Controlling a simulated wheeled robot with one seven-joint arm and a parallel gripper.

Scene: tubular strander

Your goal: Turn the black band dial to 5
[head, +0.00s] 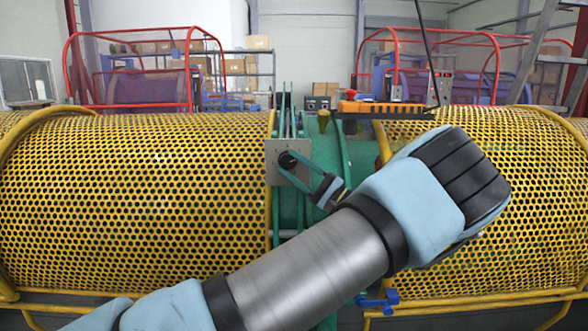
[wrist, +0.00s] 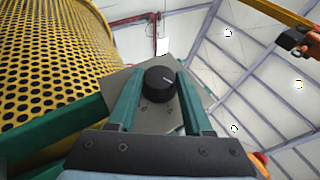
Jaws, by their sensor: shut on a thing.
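The black band dial (head: 287,160) is a round knob on a grey metal plate (head: 272,150) at the middle of the machine. Small marks show on the plate below the knob in the wrist view, but the numbers are too small to read, so I cannot tell the setting.
Yellow perforated guards (head: 140,190) stand left and right of the plate. An orange bar (head: 385,107) with a red button sits above right, and a black cable hangs near it. A blue clamp (head: 378,301) is low on the right guard's frame.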

